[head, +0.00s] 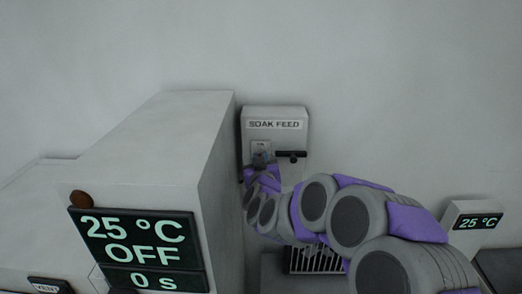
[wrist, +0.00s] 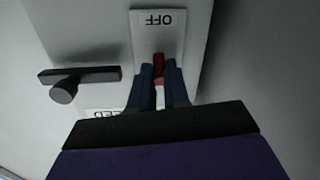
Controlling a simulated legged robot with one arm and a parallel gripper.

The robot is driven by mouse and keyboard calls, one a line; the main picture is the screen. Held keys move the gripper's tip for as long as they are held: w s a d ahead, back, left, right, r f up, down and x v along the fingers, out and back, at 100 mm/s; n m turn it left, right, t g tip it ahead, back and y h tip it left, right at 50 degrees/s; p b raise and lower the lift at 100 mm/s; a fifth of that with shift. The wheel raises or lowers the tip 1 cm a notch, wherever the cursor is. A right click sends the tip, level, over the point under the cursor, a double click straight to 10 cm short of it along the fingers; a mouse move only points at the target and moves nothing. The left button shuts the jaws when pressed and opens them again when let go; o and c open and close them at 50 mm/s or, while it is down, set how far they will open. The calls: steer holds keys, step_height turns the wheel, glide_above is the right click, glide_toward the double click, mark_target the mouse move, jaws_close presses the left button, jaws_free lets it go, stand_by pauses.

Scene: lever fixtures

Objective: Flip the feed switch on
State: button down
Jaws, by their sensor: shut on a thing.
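The SOAK FEED box (head: 275,113) is a pale box on the wall in the head view. Its light switch plate (head: 261,147) is on the left of its front, just above my gripper (head: 262,163). In the wrist view the plate (wrist: 175,43) appears upside down with the word OFF at the top of the picture. A small red switch lever (wrist: 158,65) stands out below that word. My gripper (wrist: 160,88) is shut on the lever, with a dark finger on each side. The lever's lower part is hidden between the fingers, and its exact position is unclear.
A black handle (head: 291,154) sticks out beside the switch plate; it also shows in the wrist view (wrist: 78,76). A large pale cabinet with a display (head: 140,240) reading 25 °C, OFF, 0 S stands close on the left. A small 25 °C display (head: 478,222) is at right.

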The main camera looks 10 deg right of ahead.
steer(key=shift+w+r+g+p, duration=0.1)
steer(key=shift+r+g+p, duration=0.3)
steer(key=shift+p, duration=0.45)
steer(key=c, duration=1.1)
jaws_free()
steer(key=shift+w+a+f, duration=0.1)
steer(key=shift+f, duration=0.05)
steer(key=s+a+r+b, duration=0.1)
steer(key=s+b, duration=0.6)
steer(key=s, duration=1)
steer(key=shift+s+a+r, duration=0.15)
steer(key=shift+a+r, duration=0.15)
steer(key=shift+r, duration=0.15)
